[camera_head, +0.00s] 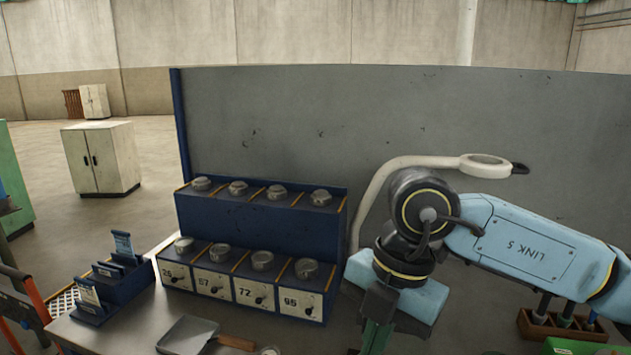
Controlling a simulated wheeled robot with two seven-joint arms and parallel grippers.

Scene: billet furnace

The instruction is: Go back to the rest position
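My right arm comes in from the right, a light blue link marked LINK 5 leading to a dark wrist. My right gripper (378,334) points down over the bench, just right of the blue rack (262,228). A green part shows below its blue body. Its fingertips are cut off or hidden, so I cannot tell whether it is open or holds something. I cannot make out my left gripper in this view.
The rack holds several small round metal pieces on two tiers, with numbered drawers. A card holder (128,285), a metal scoop (187,336) and a wooden tool block (538,325) stand on the bench. A ring lamp (485,166) rises behind my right wrist. A grey panel (300,120) closes the back.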

